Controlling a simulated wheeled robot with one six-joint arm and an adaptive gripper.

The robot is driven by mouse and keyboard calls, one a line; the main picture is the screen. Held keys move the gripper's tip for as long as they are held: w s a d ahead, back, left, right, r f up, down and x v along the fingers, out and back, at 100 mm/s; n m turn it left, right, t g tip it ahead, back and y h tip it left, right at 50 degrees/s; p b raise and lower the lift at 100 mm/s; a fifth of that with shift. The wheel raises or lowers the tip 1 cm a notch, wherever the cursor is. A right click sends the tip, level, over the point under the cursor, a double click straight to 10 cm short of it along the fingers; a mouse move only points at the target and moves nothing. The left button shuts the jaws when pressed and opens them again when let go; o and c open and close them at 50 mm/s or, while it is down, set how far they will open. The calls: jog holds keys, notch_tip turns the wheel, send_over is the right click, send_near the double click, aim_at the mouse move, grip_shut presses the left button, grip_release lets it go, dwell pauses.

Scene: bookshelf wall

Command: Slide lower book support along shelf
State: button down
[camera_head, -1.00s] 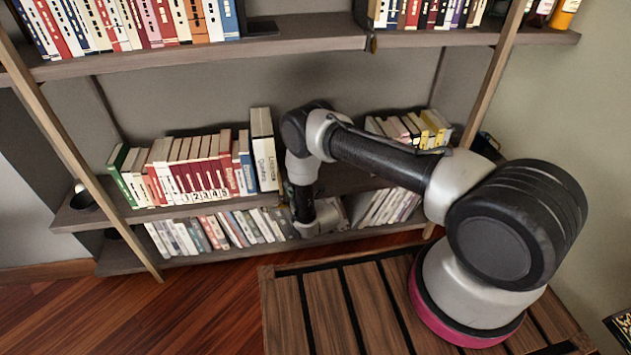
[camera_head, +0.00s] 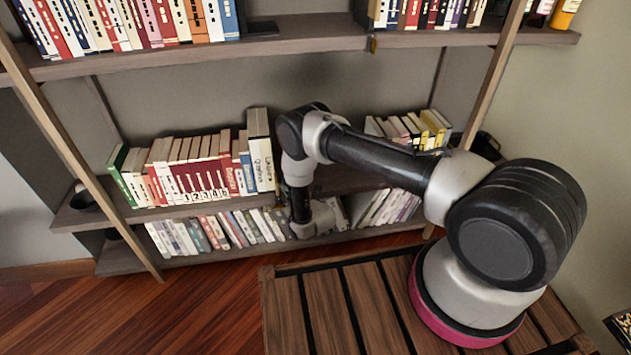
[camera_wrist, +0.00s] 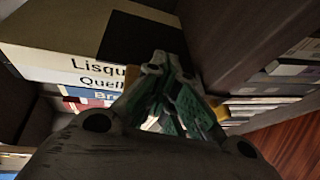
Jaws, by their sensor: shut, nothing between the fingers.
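A dark flat panel (camera_wrist: 140,38) lies against the face of a tall white book in the wrist view; it looks like the lower book support, but its base is hidden. The tall white books (camera_head: 261,150) stand at the right end of the row on the lower middle shelf (camera_head: 190,212). In the wrist view my gripper (camera_wrist: 168,62) is shut and empty, its green-padded fingers close beside the panel and the white books (camera_wrist: 60,62). I cannot tell whether they touch. In the head view my arm hides the gripper and the support.
More books (camera_head: 410,128) stand to the right on the same shelf, beyond my arm. A lower row (camera_head: 215,230) fills the shelf below. The upper shelf (camera_head: 310,42) runs above my arm. A slanted wooden post (camera_head: 75,150) stands at left, beside a dark bowl (camera_head: 82,196).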

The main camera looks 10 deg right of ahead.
jog(key=shift+d, duration=2)
